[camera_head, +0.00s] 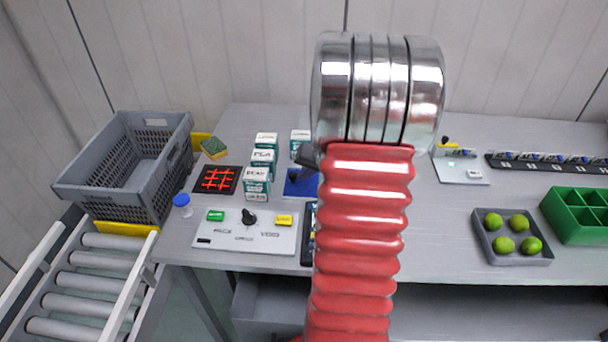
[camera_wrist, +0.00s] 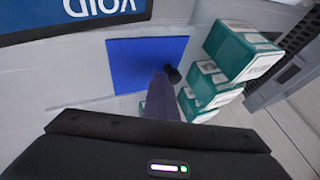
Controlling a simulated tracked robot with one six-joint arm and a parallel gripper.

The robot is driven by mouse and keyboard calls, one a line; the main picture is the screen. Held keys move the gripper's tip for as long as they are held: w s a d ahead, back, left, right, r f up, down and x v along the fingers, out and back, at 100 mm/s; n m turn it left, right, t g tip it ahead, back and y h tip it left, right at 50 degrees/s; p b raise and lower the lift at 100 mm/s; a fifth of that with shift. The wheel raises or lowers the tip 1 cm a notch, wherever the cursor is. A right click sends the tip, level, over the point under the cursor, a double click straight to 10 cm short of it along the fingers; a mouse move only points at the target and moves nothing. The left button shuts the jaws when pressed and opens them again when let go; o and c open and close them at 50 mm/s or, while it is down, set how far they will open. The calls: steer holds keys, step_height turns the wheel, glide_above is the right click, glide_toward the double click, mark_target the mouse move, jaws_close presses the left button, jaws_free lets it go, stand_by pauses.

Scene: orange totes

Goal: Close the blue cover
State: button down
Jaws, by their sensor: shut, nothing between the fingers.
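The blue cover (camera_head: 301,185) is a flat blue square on the table, partly hidden behind my arm in the head view. In the wrist view the blue cover (camera_wrist: 140,60) shows nearly whole, with a small black knob (camera_wrist: 173,75) at its right edge. My gripper (camera_wrist: 164,82) is shut and empty; its narrow purplish fingers point at the cover's lower right edge, close to the knob. I cannot tell whether the fingertips touch the cover. In the head view my arm hides most of the gripper.
White-and-green boxes (camera_head: 257,181) stand close left of the cover; they also show in the wrist view (camera_wrist: 240,52). A switch panel (camera_head: 247,232) lies in front. A dark-blue sign (camera_wrist: 70,15) borders the cover. A grey crate (camera_head: 125,168) stands left, a lime tray (camera_head: 512,237) right.

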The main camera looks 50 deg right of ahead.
steer(key=shift+w+a, duration=0.25)
steer(key=shift+a, duration=0.05)
steer(key=shift+s+d, duration=0.35)
steer(key=shift+s, duration=0.25)
steer(key=s, duration=0.1)
steer(key=s+d, duration=0.1)
steer(key=s+r, duration=0.1)
steer(key=shift+s+d+r, duration=0.1)
steer(key=shift+s+d, duration=0.15)
steer(key=shift+d, duration=0.1)
steer(key=v, duration=0.8)
steer(key=shift+s+r, duration=0.25)
steer(key=shift+r, duration=0.05)
steer(key=shift+a, duration=0.1)
